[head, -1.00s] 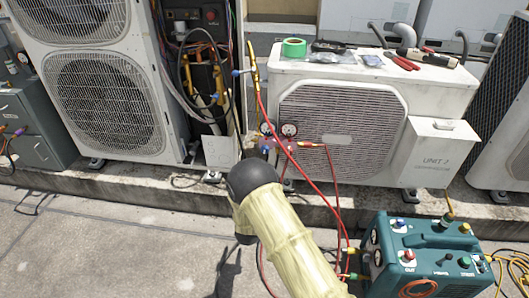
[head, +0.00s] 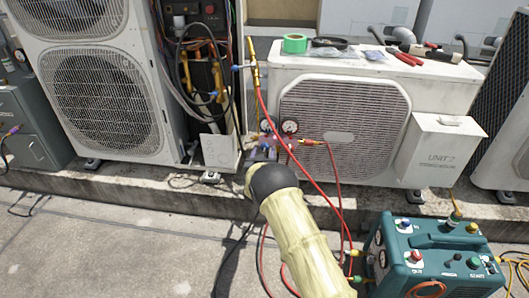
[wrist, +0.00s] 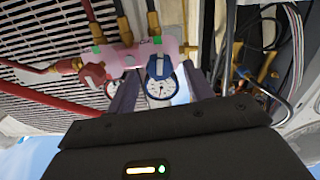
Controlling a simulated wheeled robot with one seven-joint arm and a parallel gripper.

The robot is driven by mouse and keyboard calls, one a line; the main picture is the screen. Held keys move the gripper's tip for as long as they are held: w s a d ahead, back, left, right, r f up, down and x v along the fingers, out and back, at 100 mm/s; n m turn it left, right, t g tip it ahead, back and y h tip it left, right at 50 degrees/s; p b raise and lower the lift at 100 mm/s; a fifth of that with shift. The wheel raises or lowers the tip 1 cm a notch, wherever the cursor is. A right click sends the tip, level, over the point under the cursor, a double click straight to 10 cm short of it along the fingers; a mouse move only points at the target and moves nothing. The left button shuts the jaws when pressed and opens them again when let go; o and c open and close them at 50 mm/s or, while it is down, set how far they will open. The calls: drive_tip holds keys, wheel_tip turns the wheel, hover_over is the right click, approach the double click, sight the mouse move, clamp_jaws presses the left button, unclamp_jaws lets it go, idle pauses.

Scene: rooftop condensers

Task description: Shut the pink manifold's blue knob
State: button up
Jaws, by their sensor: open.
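The pink manifold (wrist: 125,57) crosses the upper wrist view, with its blue knob (wrist: 158,67) on the right and a red knob (wrist: 93,76) on the left. My gripper (wrist: 163,79) is open, its two fingers pointing at the manifold with the blue knob in line between their tips. I cannot tell whether either finger touches the knob. A white gauge (wrist: 160,87) shows beyond, between the fingers. In the head view the manifold (head: 262,141) is small and partly hidden behind my arm, below two gauges, and my gripper is mostly hidden.
Red hoses (head: 306,172) run from the manifold to a teal machine (head: 425,244) on the right. The white UNIT 2 condenser (head: 355,72) stands behind, with tape and tools on top. A taller unit (head: 105,100) with an open wiring bay is on the left. The left floor is mostly clear.

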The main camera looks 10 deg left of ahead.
sight(264, 148)
drive_tip(key=shift+w+b, duration=0.45)
drive_tip(key=shift+w, duration=1.1)
drive_tip(key=c, duration=1)
